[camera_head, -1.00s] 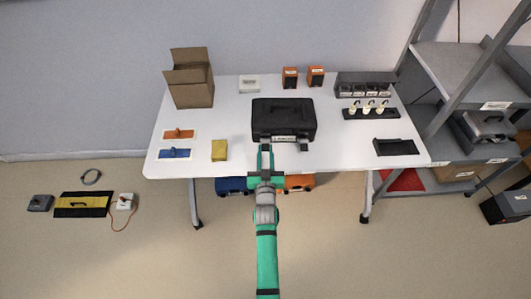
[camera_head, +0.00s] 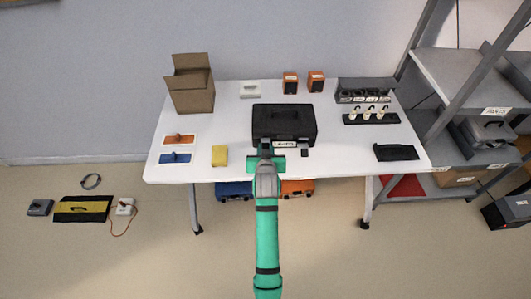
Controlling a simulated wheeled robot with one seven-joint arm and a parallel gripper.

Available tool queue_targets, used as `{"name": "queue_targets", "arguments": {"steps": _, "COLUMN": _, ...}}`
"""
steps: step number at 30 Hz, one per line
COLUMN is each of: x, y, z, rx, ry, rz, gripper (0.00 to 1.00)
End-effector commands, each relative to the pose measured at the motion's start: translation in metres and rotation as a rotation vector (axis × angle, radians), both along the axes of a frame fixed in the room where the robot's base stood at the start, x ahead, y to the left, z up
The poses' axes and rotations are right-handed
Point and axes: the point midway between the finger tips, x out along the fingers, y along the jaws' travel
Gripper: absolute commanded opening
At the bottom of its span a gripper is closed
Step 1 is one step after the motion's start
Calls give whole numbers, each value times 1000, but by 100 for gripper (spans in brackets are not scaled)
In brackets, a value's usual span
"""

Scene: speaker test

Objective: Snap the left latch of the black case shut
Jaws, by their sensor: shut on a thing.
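The black case (camera_head: 283,122) stands closed-looking on the white table, its front facing me, with a pale label (camera_head: 285,144) on it. My gripper (camera_head: 265,147) is at the left part of the case's front, with its jaws shut on the left latch. The latch itself is hidden behind the fingers, so its angle cannot be told. The right latch (camera_head: 304,153) shows as a small dark tab sticking out low at the case's front right.
On the white table (camera_head: 345,167) stand a yellow block (camera_head: 220,155) to the left, a cardboard box (camera_head: 190,90) behind left, orange speakers (camera_head: 290,83) at the back, and a black tray (camera_head: 396,152) at right. Grey shelving (camera_head: 465,80) stands beyond the right edge.

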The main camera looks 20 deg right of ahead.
Motion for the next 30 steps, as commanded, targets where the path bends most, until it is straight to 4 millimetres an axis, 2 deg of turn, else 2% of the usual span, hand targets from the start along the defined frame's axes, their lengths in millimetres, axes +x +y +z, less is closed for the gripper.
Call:
{"name": "queue_targets", "arguments": {"steps": 3, "x": 6, "y": -2, "z": 8, "rx": 21, "ry": 61, "rz": 0, "gripper": 1}}
{"name": "queue_targets", "arguments": {"steps": 13, "x": 13, "y": -4, "z": 13, "rx": 64, "ry": 197, "rz": 1, "gripper": 1}}
{"name": "queue_targets", "arguments": {"steps": 30, "x": 14, "y": -5, "z": 12, "rx": 77, "ry": 237, "rz": -2, "gripper": 1}}
